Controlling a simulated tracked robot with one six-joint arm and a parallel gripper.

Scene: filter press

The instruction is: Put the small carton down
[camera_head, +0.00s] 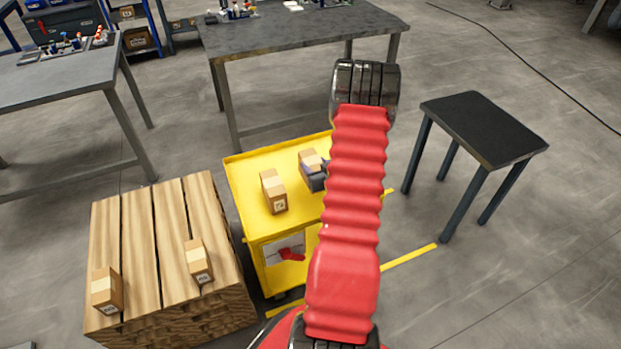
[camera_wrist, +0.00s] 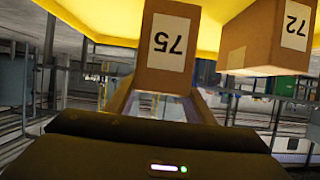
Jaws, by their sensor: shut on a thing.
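A small brown carton (camera_head: 311,159) is held by my gripper (camera_head: 316,178) over the far right part of the yellow cart top (camera_head: 248,173). In the wrist view this carton (camera_wrist: 168,48) carries the number 75, seen upside down, and sits between the jaws of my gripper (camera_wrist: 163,105). My gripper is shut on it. I cannot tell whether its base touches the cart top. My red-sleeved arm hides part of the cart's right side.
Another carton (camera_head: 273,190) stands on the cart to the left; in the wrist view a carton (camera_wrist: 268,38) marked 72 is close on the right. Two cartons (camera_head: 107,289) (camera_head: 199,261) lie on a wooden stack (camera_head: 140,245). A dark table (camera_head: 484,128) stands right.

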